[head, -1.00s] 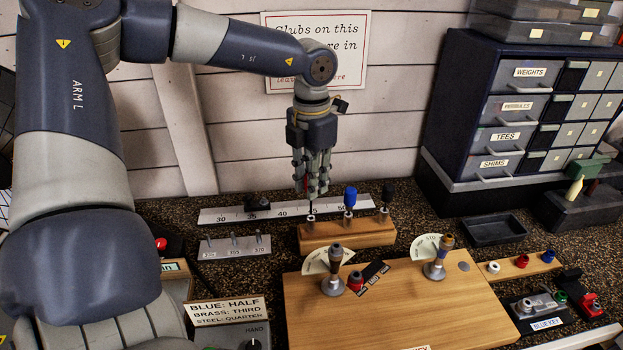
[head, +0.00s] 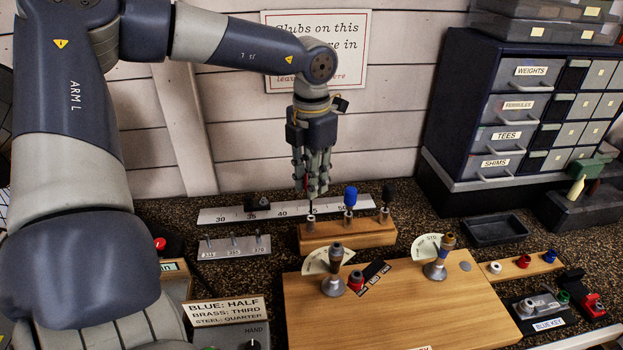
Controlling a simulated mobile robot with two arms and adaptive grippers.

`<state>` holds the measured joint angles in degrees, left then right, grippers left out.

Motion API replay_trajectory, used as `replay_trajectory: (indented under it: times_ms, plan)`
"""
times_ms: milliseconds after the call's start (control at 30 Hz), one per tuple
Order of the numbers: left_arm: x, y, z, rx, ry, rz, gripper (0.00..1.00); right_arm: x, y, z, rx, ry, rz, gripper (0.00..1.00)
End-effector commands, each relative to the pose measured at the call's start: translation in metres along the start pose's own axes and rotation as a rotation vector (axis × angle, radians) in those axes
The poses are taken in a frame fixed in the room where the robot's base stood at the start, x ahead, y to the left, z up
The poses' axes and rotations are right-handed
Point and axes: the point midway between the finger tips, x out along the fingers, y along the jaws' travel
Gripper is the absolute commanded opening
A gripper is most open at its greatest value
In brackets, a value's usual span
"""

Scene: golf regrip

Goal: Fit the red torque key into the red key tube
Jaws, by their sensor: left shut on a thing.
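My left gripper (head: 318,188) points straight down over the left end of a wooden key block (head: 347,236). It is shut on the red torque key (head: 306,184), of which only a sliver of red shows between the fingers. A thin dark shaft (head: 310,207) reaches down from the fingers to the left tube (head: 310,223) of the block. I cannot tell how far the shaft is inside it. No colour mark on this tube can be made out. A blue-topped key (head: 350,196) stands upright in the middle tube. My right gripper is out of view.
A black-handled key (head: 388,194) stands in the block's right tube. A ruler (head: 240,215) lies behind. A black tray (head: 495,229) and a drawer cabinet (head: 515,110) stand right.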

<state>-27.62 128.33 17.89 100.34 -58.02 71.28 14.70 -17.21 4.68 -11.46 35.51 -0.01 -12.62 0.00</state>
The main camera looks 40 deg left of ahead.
Motion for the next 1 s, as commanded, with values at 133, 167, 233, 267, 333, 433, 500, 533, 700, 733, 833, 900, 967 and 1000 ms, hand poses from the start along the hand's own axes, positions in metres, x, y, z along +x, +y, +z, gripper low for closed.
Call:
replay_trajectory:
  times_ms: [133,167,233,267,333,433,500,533,700,733,833,900,967,1000]
  plan:
    - [0.0000,0.0000,0.0002,0.000,-0.001,0.000,0.00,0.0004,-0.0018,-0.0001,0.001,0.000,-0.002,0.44]
    - [0.0001,0.0000,0.0002,0.000,-0.001,0.000,0.00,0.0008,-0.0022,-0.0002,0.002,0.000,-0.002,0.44]
    - [0.0006,0.0000,0.0002,0.000,-0.001,0.001,0.00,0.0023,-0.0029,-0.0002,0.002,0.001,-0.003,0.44]
    - [0.0008,0.0001,0.0003,0.000,-0.001,0.001,0.00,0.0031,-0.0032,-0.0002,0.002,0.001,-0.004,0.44]
    - [0.0010,0.0001,0.0004,0.000,-0.001,0.001,0.00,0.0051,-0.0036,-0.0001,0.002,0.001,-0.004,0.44]
    - [0.0006,0.0001,0.0005,0.000,-0.002,0.001,0.00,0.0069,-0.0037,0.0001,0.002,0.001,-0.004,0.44]
    - [0.0000,0.0001,0.0004,0.000,-0.001,0.000,0.00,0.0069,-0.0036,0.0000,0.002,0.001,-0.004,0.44]
    - [-0.0002,0.0000,0.0004,0.000,-0.001,0.000,0.00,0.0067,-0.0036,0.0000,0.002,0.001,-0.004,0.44]
    - [-0.0003,0.0000,0.0003,0.000,-0.001,0.000,0.00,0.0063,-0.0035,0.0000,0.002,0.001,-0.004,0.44]
    - [-0.0003,-0.0001,0.0003,0.000,-0.001,0.000,0.00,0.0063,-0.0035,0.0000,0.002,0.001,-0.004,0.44]
    - [-0.0002,-0.0001,0.0003,0.000,-0.001,0.000,0.00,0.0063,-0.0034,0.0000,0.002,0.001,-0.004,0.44]
    - [-0.0002,-0.0001,0.0003,0.000,-0.001,0.000,0.00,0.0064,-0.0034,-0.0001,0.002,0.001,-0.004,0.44]
    - [0.0000,-0.0001,0.0003,0.000,-0.001,0.000,0.00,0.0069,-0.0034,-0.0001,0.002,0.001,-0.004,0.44]
    - [0.0003,-0.0001,0.0003,0.001,-0.001,0.001,0.00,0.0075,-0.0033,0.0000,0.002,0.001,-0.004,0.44]
